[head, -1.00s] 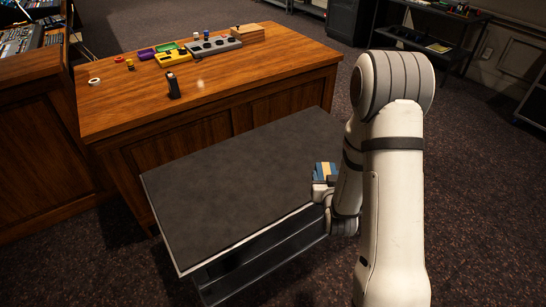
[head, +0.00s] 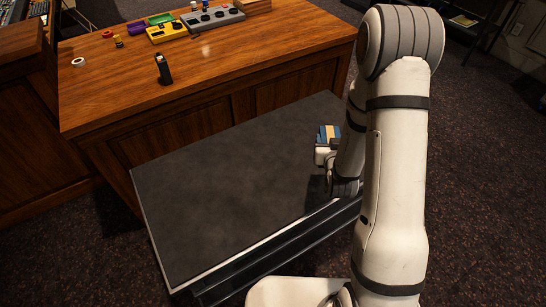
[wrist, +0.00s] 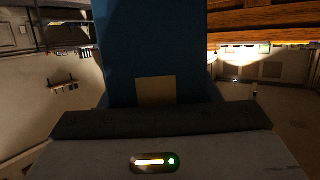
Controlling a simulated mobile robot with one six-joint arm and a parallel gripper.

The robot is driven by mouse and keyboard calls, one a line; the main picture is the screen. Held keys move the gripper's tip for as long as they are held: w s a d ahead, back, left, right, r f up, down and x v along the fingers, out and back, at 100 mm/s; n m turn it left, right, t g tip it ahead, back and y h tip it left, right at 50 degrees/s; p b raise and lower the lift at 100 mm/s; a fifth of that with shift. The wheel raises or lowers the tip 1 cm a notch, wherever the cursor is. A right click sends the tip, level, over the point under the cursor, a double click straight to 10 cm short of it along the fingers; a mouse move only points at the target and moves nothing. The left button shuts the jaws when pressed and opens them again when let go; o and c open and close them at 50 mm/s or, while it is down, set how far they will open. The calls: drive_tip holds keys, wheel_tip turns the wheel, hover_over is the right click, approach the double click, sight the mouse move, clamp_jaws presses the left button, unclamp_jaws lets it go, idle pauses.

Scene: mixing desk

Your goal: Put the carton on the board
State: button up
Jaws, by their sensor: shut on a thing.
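The carton (head: 328,134) is blue with a pale tan band. My gripper (head: 327,148) is shut on it above the right part of the grey-topped table, partly hidden by my arm. The carton fills the upper middle of the wrist view (wrist: 155,45), with a tan patch low on its face. The gripper's dark edge crosses below it, and the fingertips are not clear there. A light wooden block or board (head: 257,6) is cut off by the top edge of the head view, at the desk's back right; I cannot tell if it is the task's board.
The grey-topped table (head: 220,190) is bare. Behind it is a wooden desk (head: 220,85) with a black upright object (head: 163,70), a white ring (head: 78,62), a yellow tray (head: 167,33), a grey unit with knobs (head: 215,19) and small items. The desk's right front is clear.

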drive_tip(key=shift+s+d, duration=0.1)
drive_tip(key=w+a+f+n+y+b, duration=0.2)
drive_tip(key=w+a+f+y+b, duration=0.15)
drive_tip(key=a+b, duration=0.4)
drive_tip(key=n+g+y+b, duration=0.2)
drive_tip(key=n+y+b, duration=0.3)
hover_over(261, 173)
drive_tip(key=shift+h, duration=0.25)
drive_tip(key=shift+f, duration=6.25)
drive_tip(key=shift+s+r, duration=0.1)
